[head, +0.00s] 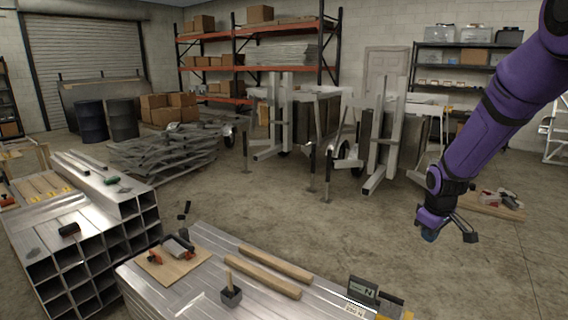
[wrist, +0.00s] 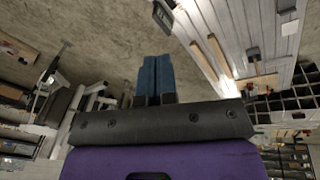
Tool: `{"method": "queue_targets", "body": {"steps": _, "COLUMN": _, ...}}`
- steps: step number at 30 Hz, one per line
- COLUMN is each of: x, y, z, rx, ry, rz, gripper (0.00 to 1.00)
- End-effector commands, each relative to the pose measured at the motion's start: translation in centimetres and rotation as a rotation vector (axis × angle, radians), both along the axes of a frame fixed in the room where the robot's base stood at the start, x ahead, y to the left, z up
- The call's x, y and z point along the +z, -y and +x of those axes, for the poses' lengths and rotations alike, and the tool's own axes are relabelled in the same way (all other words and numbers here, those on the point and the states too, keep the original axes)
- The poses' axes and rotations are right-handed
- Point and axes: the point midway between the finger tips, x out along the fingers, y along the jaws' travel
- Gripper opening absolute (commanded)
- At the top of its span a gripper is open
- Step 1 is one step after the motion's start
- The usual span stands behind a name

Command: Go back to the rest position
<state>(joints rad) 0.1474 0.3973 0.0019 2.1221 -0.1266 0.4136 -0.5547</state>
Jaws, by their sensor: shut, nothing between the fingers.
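My gripper (head: 447,232) hangs at the end of my purple arm on the right of the head view, over open concrete floor. In the wrist view its two blue fingers (wrist: 155,78) lie side by side, shut, with nothing between them. It is apart from the metal worktop (head: 190,290), which stands to its lower left in the head view.
On the worktop lie two wooden bars (head: 270,270), a mallet (head: 231,290), a board with a clamp-like tool (head: 175,258) and a dark device (head: 362,290). Stacked square tubes (head: 95,250) stand left. Trailers (head: 305,120) stand behind. The middle floor is clear.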

Motion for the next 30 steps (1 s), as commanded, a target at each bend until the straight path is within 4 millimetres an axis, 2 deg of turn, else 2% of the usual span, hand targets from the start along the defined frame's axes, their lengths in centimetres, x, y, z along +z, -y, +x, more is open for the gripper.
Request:
{"method": "queue_targets", "body": {"steps": 1, "x": 2.0, "y": -0.5, "z": -0.8, "rx": -0.015, "ry": 0.017, "rz": 0.003, "gripper": 0.0}}
{"method": "queue_targets", "body": {"steps": 6, "x": 7.5, "y": -1.8, "z": -3.8, "rx": -0.085, "ry": 0.055, "rz": 0.02, "gripper": 0.0}}
{"method": "queue_targets", "body": {"steps": 15, "x": 15.4, "y": -4.2, "z": -10.5, "rx": -0.199, "ry": 0.124, "rz": 0.063, "gripper": 0.0}}
{"method": "queue_targets", "body": {"steps": 24, "x": 20.7, "y": -6.3, "z": -18.5, "rx": -0.308, "ry": 0.188, "rz": 0.121, "gripper": 0.0}}
{"method": "queue_targets", "body": {"steps": 30, "x": 22.8, "y": -7.4, "z": -24.1, "rx": -0.374, "ry": 0.226, "rz": 0.167, "gripper": 0.0}}
